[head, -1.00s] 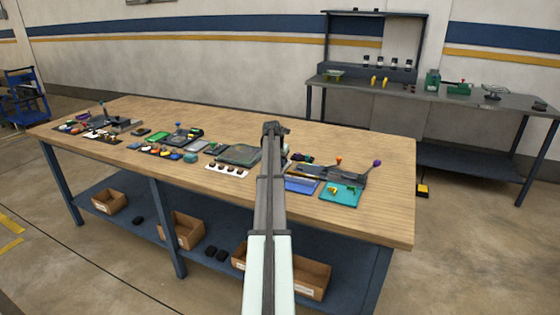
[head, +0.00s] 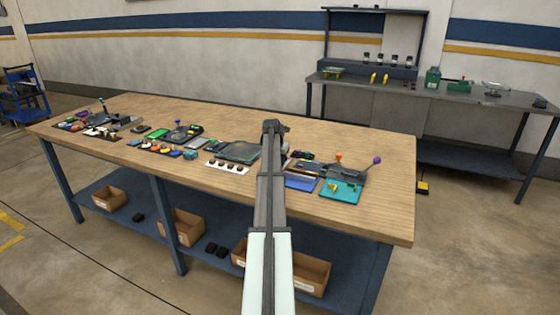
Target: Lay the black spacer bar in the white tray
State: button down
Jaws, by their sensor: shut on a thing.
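My arm reaches away over the wooden table, and its dark far end (head: 274,127) shows above the table top. My gripper's fingers are hidden behind the arm, so what they hold does not show. I cannot make out the black spacer bar. A small pale patch (head: 285,152) shows just right of the arm; I cannot tell whether it is the white tray, which I cannot otherwise pick out.
The wooden table (head: 380,205) is crowded along its middle. A dark flat plate (head: 238,151) lies left of the arm. A blue mat (head: 302,183) and a teal mat (head: 341,190) lie right. The table's right end is clear. Boxes (head: 181,228) stand on the lower shelf.

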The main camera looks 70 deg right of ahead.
jog(key=shift+f, duration=0.15)
jog(key=c, duration=1.2)
grip_release()
jog(key=shift+o, duration=0.5)
jog(key=shift+s, duration=0.1)
jog(key=shift+s, duration=0.1)
jog(key=shift+c, duration=0.8)
jog(key=shift+o, duration=0.6)
